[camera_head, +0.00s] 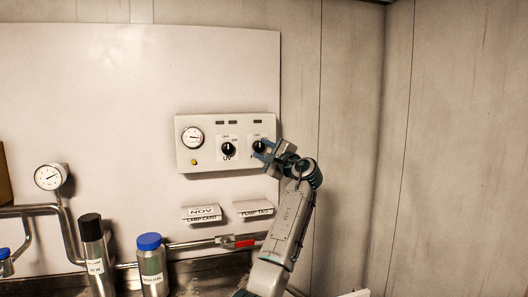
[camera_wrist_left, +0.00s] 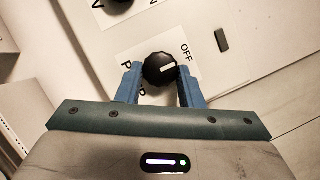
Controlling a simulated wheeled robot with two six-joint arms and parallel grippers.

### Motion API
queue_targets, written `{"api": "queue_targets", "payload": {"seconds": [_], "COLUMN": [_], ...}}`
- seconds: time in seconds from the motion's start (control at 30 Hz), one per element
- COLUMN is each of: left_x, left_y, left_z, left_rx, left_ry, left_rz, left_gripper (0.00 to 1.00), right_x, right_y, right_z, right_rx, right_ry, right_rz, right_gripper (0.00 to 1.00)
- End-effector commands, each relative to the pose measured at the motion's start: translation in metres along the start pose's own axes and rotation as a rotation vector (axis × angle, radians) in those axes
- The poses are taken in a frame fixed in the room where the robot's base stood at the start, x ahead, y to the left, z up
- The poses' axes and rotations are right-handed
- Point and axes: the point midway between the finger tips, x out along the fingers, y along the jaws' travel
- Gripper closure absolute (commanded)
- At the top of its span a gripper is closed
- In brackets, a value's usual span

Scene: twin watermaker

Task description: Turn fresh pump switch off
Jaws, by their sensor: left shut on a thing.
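The pump switch is a round black knob (camera_head: 259,147) at the right end of the white control box (camera_head: 187,160) on the wall. My left gripper (camera_head: 261,151) is at this knob and partly covers its label in the head view. In the left wrist view, the blue fingers (camera_wrist_left: 160,86) are shut on the sides of the knob (camera_wrist_left: 158,69). The knob's white mark points to the right in that view, just below the OFF label (camera_wrist_left: 186,52). The lower lettering is partly hidden by the fingers and knob. My right gripper is not in view.
The UV knob (camera_head: 228,149) is just left of the pump knob. A round gauge (camera_head: 192,137) is on the same box. Two cards (camera_head: 201,213) hang below it. The right wall is bare.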

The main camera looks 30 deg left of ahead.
Motion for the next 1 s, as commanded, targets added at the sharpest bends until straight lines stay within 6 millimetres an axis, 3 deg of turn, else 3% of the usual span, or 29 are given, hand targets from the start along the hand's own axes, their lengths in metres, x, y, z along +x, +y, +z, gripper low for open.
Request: {"api": "queue_targets", "payload": {"seconds": [0.07,0.1,0.2,0.57,1.0], "left_x": [-0.001,-0.001,-0.001,-0.008,-0.089], "left_y": [0.002,0.002,0.002,0.002,0.003], "left_z": [-0.002,-0.002,-0.001,-0.002,-0.003], "left_rx": [0.002,0.002,0.002,0.000,-0.002], "left_ry": [0.001,0.001,0.001,0.001,0.004], "left_rz": [0.003,0.003,0.002,0.000,0.001], "left_gripper": [0.89,0.58,0.44,0.44,0.44], "right_x": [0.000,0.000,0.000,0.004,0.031], "right_y": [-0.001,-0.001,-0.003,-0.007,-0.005], "right_z": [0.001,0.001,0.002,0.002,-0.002], "right_rx": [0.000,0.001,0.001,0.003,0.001], "right_ry": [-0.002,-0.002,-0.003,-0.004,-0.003], "right_rz": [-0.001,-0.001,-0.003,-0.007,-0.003], "right_gripper": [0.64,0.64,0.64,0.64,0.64]}}
